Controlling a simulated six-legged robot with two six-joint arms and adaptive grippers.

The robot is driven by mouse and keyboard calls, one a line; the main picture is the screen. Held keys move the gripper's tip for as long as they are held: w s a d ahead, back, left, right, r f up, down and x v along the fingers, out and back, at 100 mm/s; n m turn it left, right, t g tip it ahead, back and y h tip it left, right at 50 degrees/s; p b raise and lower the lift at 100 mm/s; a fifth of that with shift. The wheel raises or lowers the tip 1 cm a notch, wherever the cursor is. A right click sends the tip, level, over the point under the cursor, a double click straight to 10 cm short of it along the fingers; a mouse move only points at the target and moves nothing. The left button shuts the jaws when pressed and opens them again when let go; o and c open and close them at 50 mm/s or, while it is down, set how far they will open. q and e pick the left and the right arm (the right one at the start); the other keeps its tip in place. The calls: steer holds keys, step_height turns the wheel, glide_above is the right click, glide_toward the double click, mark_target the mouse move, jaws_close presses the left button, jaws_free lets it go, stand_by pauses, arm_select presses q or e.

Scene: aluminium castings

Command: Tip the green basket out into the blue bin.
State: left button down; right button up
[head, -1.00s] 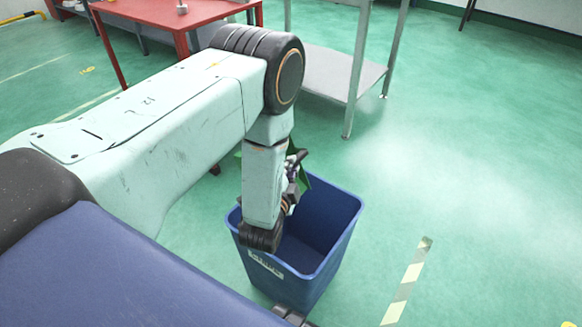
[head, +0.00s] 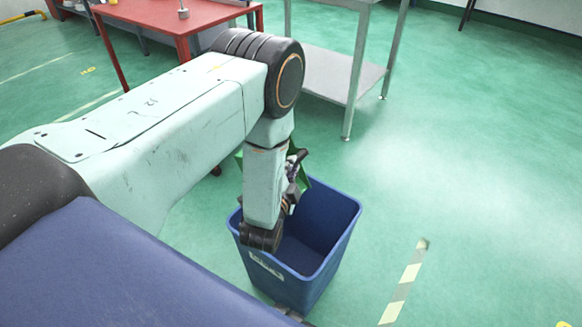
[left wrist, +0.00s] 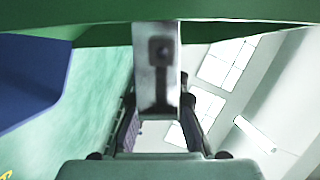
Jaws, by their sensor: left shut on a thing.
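The green basket (head: 304,168) shows only in part in the head view, behind my left wrist and over the far side of the blue bin's opening. My left gripper (head: 297,172) is shut on the green basket. In the left wrist view the basket (left wrist: 215,33) spans the top of the picture, close to the camera. The blue bin (head: 328,246) stands upright on the floor below, with its visible inside bare. A blue surface, likely the bin (left wrist: 32,78), shows at left in the wrist view. The basket's contents are hidden. My right gripper is not in view.
A grey metal table (head: 335,75) with a lower shelf stands behind the bin. A red table (head: 165,14) is at the back left. Striped tape (head: 404,284) lies on the floor right of the bin. The green floor on the right is clear.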

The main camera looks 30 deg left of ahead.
arm_select(q)
step_height(320, 180, down, 3)
steer(key=shift+f+b, duration=0.1)
steer(key=shift+b, duration=0.8)
